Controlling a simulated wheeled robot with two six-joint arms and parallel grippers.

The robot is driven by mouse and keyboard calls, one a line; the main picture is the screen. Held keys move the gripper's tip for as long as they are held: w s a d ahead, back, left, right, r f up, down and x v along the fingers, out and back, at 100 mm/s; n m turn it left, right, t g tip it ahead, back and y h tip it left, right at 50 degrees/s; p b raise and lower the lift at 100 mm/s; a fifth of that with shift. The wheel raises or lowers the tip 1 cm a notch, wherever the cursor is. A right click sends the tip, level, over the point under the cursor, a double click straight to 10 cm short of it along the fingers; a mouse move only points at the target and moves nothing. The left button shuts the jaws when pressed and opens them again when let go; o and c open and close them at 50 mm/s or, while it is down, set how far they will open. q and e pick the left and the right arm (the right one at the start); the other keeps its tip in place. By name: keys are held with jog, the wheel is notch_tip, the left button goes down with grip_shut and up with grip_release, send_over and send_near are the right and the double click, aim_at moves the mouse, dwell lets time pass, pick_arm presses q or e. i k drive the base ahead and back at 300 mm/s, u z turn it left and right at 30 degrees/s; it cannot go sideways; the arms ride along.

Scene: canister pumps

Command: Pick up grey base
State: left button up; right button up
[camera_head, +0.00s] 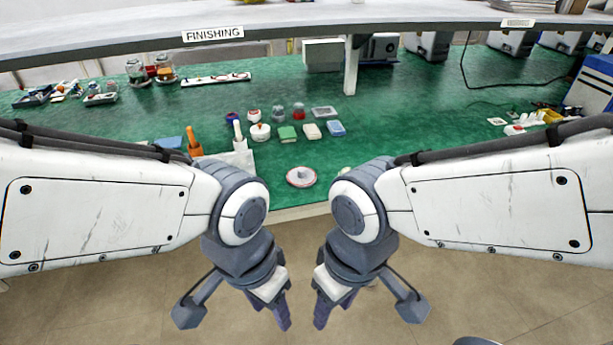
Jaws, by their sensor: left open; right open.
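A small flat grey rectangular piece (324,113), which looks like the grey base, lies on the green worktop at the right end of the back row of small parts. My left gripper (280,310) and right gripper (323,310) hang side by side below the front edge of the table, over the floor. Both point down, are open and hold nothing visible. Both are far from the grey piece and touch nothing. Their inner fingers are seen nearly edge-on.
Green (288,134), cream (312,131) and blue (337,129) blocks sit before the grey piece. A round pale disc (301,177) lies near the front edge. Orange (193,141) and white (238,134) upright tools stand left. An overhead shelf (120,40) and post (351,68) are behind.

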aim_at(298, 178)
jog(key=z, duration=0.7)
jog(key=i, duration=1.15)
jog(key=u, duration=0.6)
jog(key=i, duration=0.4)
jog(key=u, duration=0.55)
